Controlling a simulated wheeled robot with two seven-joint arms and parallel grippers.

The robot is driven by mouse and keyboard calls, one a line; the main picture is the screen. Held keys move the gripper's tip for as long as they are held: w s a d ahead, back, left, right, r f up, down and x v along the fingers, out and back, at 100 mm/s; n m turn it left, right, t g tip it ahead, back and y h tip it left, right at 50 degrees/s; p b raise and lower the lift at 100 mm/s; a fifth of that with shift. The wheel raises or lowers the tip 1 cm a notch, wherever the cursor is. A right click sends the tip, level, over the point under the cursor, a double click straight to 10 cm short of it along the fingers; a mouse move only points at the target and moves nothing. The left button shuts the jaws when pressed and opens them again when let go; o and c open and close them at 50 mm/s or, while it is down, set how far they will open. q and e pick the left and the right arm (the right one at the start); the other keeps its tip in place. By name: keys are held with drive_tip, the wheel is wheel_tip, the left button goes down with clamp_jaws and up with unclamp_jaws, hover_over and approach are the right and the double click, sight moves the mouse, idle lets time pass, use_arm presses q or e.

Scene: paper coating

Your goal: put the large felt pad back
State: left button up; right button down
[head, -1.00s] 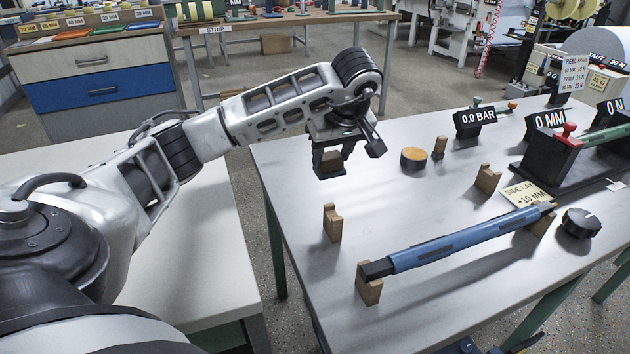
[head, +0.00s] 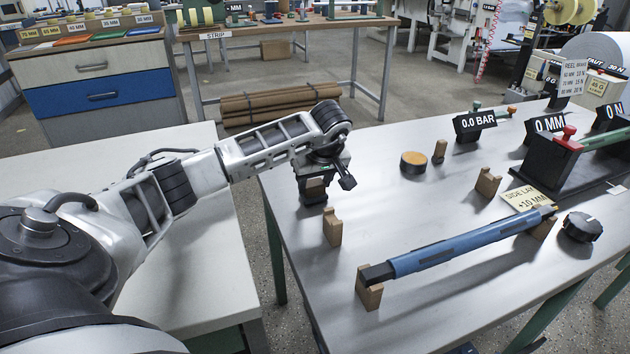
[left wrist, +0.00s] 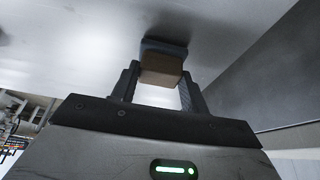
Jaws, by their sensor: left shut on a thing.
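My left gripper (head: 313,193) is shut on a small wooden block (left wrist: 161,68) with a dark grey layer on its far face. I take this to be the large felt pad (left wrist: 164,48). The gripper points down at the far left corner of the grey table (head: 400,215), just behind an upright wooden support. The pad is low, close to the tabletop; I cannot tell whether it touches. In the head view the fingers mostly hide it. My right gripper is not seen.
Notched wooden supports (head: 332,228) stand nearby, and a blue roller (head: 460,245) rests across two of them. A round tan-topped piece (head: 413,162) and a small wooden peg (head: 439,151) stand behind. A black knob (head: 581,226) is at right. The table's middle is clear.

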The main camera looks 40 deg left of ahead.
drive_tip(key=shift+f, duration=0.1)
use_arm(q)
drive_tip(key=o, duration=1)
drive_tip(key=shift+f, duration=0.15)
drive_tip(key=shift+c, duration=0.2)
drive_tip(key=shift+r, duration=0.3)
drive_tip(key=v, duration=1.1)
drive_tip(key=shift+d+r+p, duration=0.25)
drive_tip(key=shift+r+p, duration=0.1)
drive_tip(key=shift+p, duration=0.1)
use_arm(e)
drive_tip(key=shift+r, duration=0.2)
